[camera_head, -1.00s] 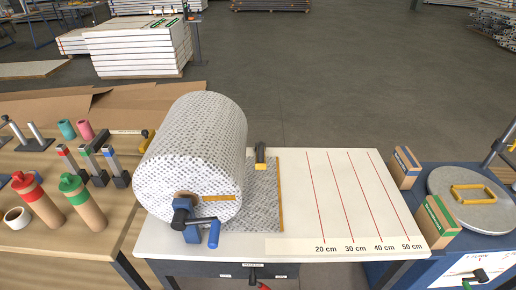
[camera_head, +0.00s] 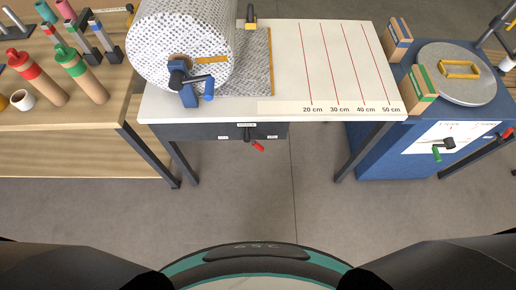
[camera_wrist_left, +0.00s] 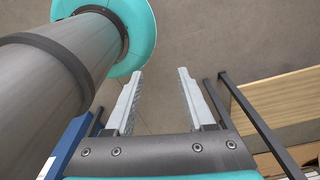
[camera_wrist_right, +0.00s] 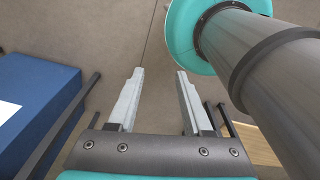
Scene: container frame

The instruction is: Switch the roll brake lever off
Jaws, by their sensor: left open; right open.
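A small lever with a black pivot and red grip (camera_head: 258,147) is mounted on the dark front panel (camera_head: 205,131) under the white table, between small white labels too small to read. Its red end points down and to the right. The large patterned roll (camera_head: 180,45) lies on the table, with a blue bracket and a blue-handled crank (camera_head: 208,88) at its near end. I cannot read which part is named the brake. My left gripper (camera_wrist_left: 160,72) and right gripper (camera_wrist_right: 160,72) are open and empty over bare floor, both outside the head view.
The white table (camera_head: 290,85) has red length lines. A wooden bench (camera_head: 60,130) with bottles stands left. A blue cabinet (camera_head: 375,150) on the right has a green-handled lever (camera_head: 437,153) and a red-handled one (camera_head: 504,135). Floor in front is clear; table legs stand at both sides.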

